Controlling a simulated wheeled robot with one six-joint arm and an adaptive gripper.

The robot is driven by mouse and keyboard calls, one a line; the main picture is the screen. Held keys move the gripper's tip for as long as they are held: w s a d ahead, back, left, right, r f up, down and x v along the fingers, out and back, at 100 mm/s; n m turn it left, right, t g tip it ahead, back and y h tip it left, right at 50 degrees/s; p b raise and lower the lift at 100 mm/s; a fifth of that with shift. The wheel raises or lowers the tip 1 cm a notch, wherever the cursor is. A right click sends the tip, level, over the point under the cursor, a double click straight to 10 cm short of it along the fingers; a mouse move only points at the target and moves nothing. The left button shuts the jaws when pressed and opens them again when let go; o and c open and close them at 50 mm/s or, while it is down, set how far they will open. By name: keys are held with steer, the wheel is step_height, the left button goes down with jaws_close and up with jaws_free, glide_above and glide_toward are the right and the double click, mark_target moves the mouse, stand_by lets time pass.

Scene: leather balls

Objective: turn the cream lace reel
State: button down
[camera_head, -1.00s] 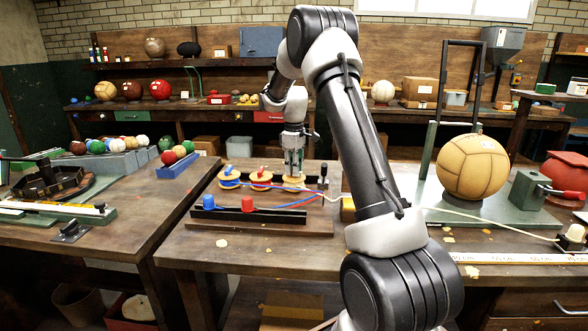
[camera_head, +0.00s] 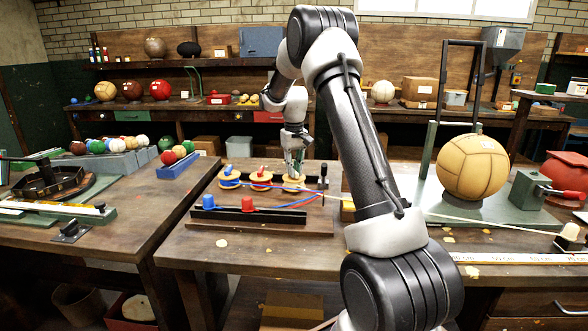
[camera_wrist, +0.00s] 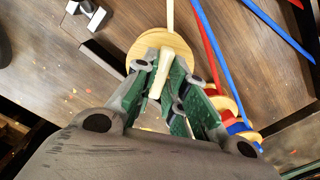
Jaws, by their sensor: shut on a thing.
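The cream lace reel (camera_head: 294,187) is the rightmost of three wooden reels on the bench board. In the wrist view its round wooden flange (camera_wrist: 178,42) shows under the fingers, with a cream bar-shaped handle (camera_wrist: 160,72) across it. My gripper (camera_head: 293,172) is above this reel, shut on the handle, with green finger pads (camera_wrist: 160,88) on either side. The cream lace (camera_head: 480,222) runs from the reel area rightward, behind my arm, towards a cream-topped peg (camera_head: 571,233) and looks nearly straight. My fingers hide part of the reel.
The red reel (camera_head: 261,179) and blue reel (camera_head: 229,178) stand close to the left, with red and blue laces. A dark rail with a blue cap (camera_head: 208,202) and a red cap (camera_head: 247,204) lies in front. A tan ball (camera_head: 472,167) sits at right.

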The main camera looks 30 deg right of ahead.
stand_by(0.4)
steer(key=c, duration=1.5)
jaws_free()
steer(key=shift+o, duration=0.2)
step_height(320, 180, up, 12)
